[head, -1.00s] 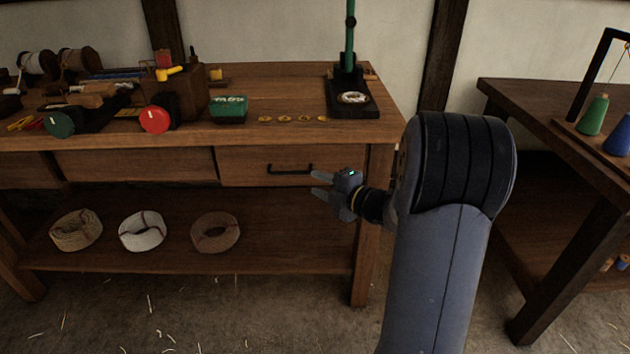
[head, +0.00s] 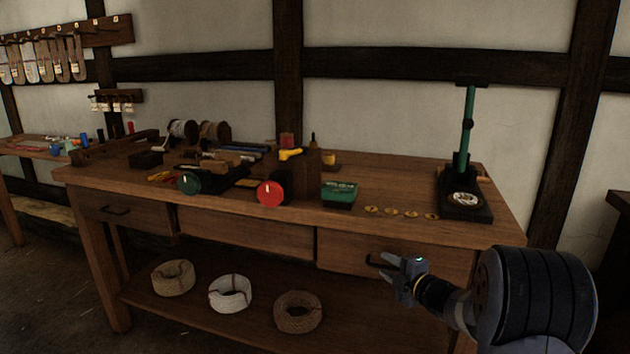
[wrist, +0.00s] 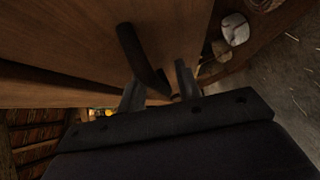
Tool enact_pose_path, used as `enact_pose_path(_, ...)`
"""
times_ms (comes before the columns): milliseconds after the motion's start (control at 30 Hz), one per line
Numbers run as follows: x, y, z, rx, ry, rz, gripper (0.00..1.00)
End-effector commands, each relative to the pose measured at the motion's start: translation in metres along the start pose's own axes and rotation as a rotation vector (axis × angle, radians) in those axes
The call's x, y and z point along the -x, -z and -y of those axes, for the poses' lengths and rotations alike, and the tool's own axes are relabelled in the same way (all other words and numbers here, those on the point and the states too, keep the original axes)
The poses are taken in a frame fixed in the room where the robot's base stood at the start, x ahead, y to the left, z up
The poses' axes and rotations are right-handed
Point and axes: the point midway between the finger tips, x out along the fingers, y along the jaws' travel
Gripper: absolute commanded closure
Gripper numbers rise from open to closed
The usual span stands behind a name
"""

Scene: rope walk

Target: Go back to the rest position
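My gripper (head: 386,272) is in front of the right drawer (head: 396,258) of the wooden bench, at the right end of its dark handle (head: 382,264). Its two fingers are apart with nothing held between them. In the wrist view the open fingers (wrist: 158,90) point towards the drawer front (wrist: 75,45), and the dark bar handle (wrist: 140,55) shows just beyond them. I cannot tell whether a finger touches the handle. The drawer looks shut. My arm comes in from the lower right.
The bench top (head: 400,180) holds a red disc (head: 270,193), a green box (head: 339,193), several brass discs and a green-posted stand (head: 466,150). Coiled ropes (head: 230,293) lie on the shelf below. Another dark table (head: 620,202) edges in at the right.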

Motion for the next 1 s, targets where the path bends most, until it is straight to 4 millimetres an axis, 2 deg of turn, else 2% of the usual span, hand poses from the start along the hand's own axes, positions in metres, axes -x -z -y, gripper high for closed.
enact_pose_path(267,0.007,0.006,0.002,-0.001,0.0,0.0,0.68)
enact_pose_path(767,0.002,0.001,-0.001,0.001,0.0,0.0,0.68)
enact_pose_path(800,0.004,-0.001,-0.002,0.0,0.001,0.002,0.68)
enact_pose_path(1000,0.047,-0.002,-0.002,-0.002,0.003,0.005,0.68)
